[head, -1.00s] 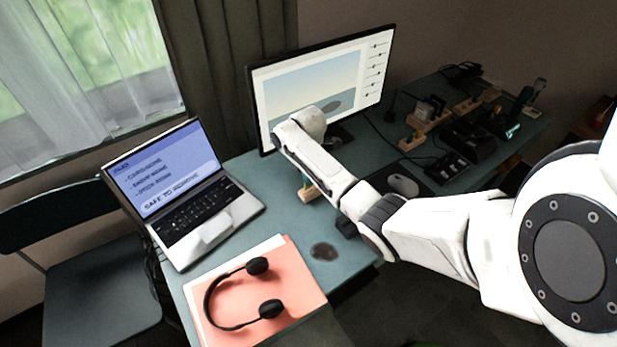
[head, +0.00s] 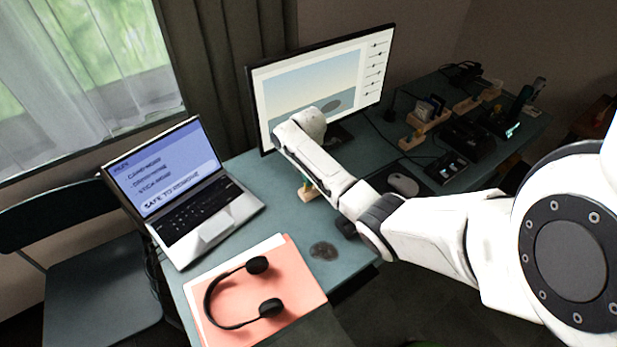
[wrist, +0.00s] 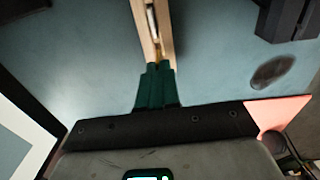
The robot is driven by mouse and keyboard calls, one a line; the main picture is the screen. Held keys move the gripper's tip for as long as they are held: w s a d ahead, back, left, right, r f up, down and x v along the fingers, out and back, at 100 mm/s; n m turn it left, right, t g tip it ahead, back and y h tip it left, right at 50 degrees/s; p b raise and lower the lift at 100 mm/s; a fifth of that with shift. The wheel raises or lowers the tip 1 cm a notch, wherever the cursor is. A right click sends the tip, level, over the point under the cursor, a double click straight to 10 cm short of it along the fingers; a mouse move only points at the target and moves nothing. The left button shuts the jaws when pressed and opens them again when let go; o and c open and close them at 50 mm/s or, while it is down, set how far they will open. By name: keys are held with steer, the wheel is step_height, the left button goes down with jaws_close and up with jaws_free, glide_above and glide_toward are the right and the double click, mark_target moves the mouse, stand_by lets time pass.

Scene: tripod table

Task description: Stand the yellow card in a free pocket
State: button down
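A pale wooden holder (wrist: 169,24) with a slot along it stands on the blue-green desk in the wrist view. A grey-white thin item (wrist: 151,22) sits in the slot farther along. My gripper (wrist: 157,68) has its dark green fingers close together at the near end of the holder. A narrow yellow sliver, the yellow card (wrist: 158,54), shows right at the fingertips, and the fingers look shut on it. Most of the card is hidden, so its depth in the holder cannot be told. In the head view the wooden holder (head: 308,192) shows below my wrist, partly covered by my arm.
A monitor (head: 300,85) stands behind my arm. A laptop (head: 190,200), and a headset (head: 235,322) on a pink folder (head: 295,278), lie to the left and front. A mouse (head: 403,184) and other wooden holders (head: 428,121) with dark devices are at the right.

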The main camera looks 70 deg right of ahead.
steer(key=shift+f+b, duration=0.7)
steer(key=shift+f, duration=0.5)
steer(key=c, duration=1.8)
jaws_free()
steer(key=o, duration=0.5)
steer(key=shift+r, duration=0.1)
step_height(320, 180, up, 11)
steer(key=shift+f, duration=0.2)
